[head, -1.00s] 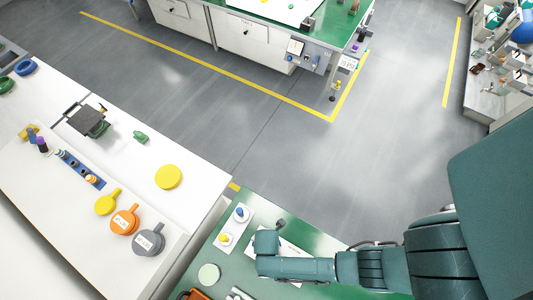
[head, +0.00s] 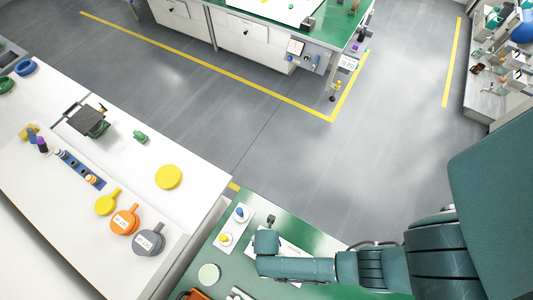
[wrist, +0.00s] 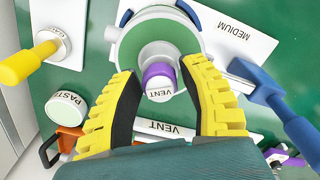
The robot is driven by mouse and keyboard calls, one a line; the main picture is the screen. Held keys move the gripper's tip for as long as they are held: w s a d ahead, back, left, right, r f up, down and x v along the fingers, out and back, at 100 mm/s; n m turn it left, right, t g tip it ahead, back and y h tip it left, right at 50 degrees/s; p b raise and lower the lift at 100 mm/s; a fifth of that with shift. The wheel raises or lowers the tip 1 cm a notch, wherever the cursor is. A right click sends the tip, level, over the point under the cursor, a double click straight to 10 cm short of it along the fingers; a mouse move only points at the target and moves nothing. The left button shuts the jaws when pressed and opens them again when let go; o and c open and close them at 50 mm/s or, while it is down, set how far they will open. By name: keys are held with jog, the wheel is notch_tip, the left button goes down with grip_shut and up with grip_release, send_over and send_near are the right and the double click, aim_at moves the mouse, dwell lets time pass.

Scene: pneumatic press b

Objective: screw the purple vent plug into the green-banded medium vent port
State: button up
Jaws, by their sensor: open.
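In the wrist view, the purple vent plug (wrist: 158,79), with a white face marked VENT, sits at the centre of the green-banded port (wrist: 131,46). It appears to be at the port's grey mouth; how deep it sits cannot be told. A white label reading MEDIUM (wrist: 233,32) lies beside the port. My gripper (wrist: 160,76) is open, its two yellow ribbed fingers on either side of the plug, with visible gaps. In the head view, my arm's wrist hides the fingers, plug and port.
A PASTE jar (wrist: 66,107) and an orange item (wrist: 68,138) are at lower left. In the head view, a white bench (head: 200,187) adjoins the green table (head: 275,205).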

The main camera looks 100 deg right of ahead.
jog(key=shift+n, duration=0.8)
jog(key=shift+n, duration=1.7)
jog(key=c, duration=0.7)
jog(key=shift+m, duration=1.7)
jog(key=shift+m, duration=0.9)
